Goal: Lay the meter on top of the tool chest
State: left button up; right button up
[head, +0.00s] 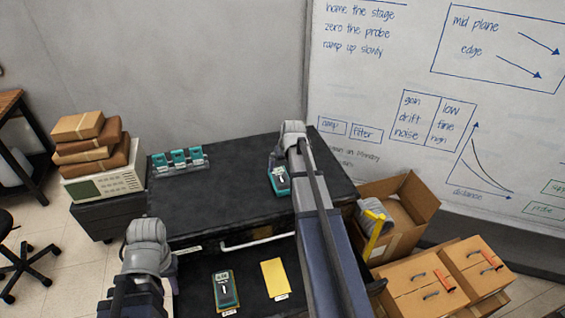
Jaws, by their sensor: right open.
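The tool chest (225,200) has a wide black top and stands in the middle. A teal meter with a dark face (280,181) is at the right part of the top, beside my right arm; I cannot tell from this view whether it rests flat. My right gripper (275,162) is open at the far end of this meter, partly hidden by my arm.
Several teal items stand in a clear rack (179,161) at the back left of the top. A yellow pad (275,278) lies low in front. Left are an instrument (105,184) and stacked parcels (90,140).

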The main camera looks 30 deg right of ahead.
jog(key=shift+s+r, duration=0.2)
jog(key=shift+r, duration=0.35)
jog(key=shift+a, duration=0.1)
jog(key=s+a+f+n+g, duration=0.15)
jog(key=s+a, duration=0.25)
jog(key=a, duration=0.7)
jog(key=s+a+n+g, duration=0.15)
jog(key=s+a, duration=0.25)
jog(key=a, duration=0.8)
jog(key=s+a+n+g, duration=0.1)
jog(key=s+a+n, duration=0.2)
jog(key=s+a, duration=1)
jog(key=shift+s+g, duration=0.3)
jog(key=shift+s, duration=0.7)
jog(key=shift+f, duration=0.15)
